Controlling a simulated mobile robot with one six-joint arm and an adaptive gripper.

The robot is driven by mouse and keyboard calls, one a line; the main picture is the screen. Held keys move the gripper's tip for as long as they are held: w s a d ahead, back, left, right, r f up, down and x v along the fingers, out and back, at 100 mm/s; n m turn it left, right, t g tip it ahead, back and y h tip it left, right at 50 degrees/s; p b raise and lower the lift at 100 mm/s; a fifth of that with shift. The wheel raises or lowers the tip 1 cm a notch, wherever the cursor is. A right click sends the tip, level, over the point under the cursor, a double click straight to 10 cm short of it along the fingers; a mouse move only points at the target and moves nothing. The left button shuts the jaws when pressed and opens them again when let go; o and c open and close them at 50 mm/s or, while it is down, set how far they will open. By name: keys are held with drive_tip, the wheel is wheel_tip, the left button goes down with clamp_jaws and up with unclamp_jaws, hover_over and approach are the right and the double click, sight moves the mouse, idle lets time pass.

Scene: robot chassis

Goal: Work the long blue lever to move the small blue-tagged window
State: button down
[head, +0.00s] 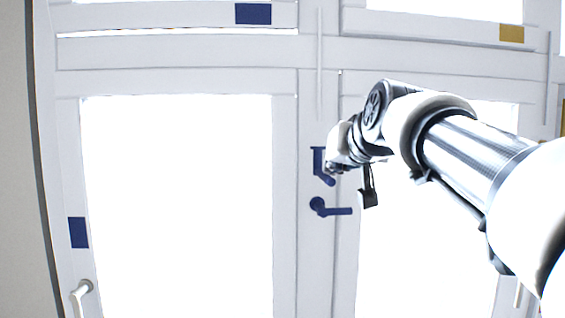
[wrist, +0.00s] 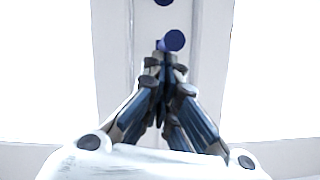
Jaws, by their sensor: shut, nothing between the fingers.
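The small upper-left window carries a blue tag (head: 253,13) in the head view, and a bright strip shows beneath its lower bar. A blue lever (head: 318,158) hangs down on the central post, its lower end bent right, below a thin grey rod. My gripper (head: 330,168) is beside the lever's lower end, partly covering that area. In the wrist view my gripper (wrist: 160,57) is shut and empty, its fingertips close to a round blue end (wrist: 174,40). I cannot tell whether they touch.
A second blue handle (head: 331,209) points right just below. A larger left window has a blue tag (head: 78,232) and a white handle (head: 80,292). The upper-right window has a yellow tag (head: 512,32). My arm covers much of the right window.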

drive_tip(key=s+d+r+p, duration=0.1)
drive_tip(key=s+r, duration=0.5)
drive_tip(key=s, duration=0.3)
drive_tip(key=s+f+g+b, duration=0.3)
drive_tip(key=s+f+b, duration=0.4)
drive_tip(key=f, duration=1.5)
drive_tip(key=s+a+f+n+g+b, duration=0.1)
drive_tip(key=s+f+g+b, duration=0.2)
drive_tip(key=s+f+b, duration=0.5)
drive_tip(key=s+f+g+b, duration=0.3)
drive_tip(key=s+f+b, duration=0.5)
drive_tip(key=f, duration=2.7)
drive_tip(key=s, duration=0.3)
drive_tip(key=shift+a+f+n+g+h, duration=0.15)
drive_tip(key=shift+f+n+g+h, duration=0.15)
drive_tip(key=shift+n+h, duration=0.1)
drive_tip(key=shift+w+r, duration=0.1)
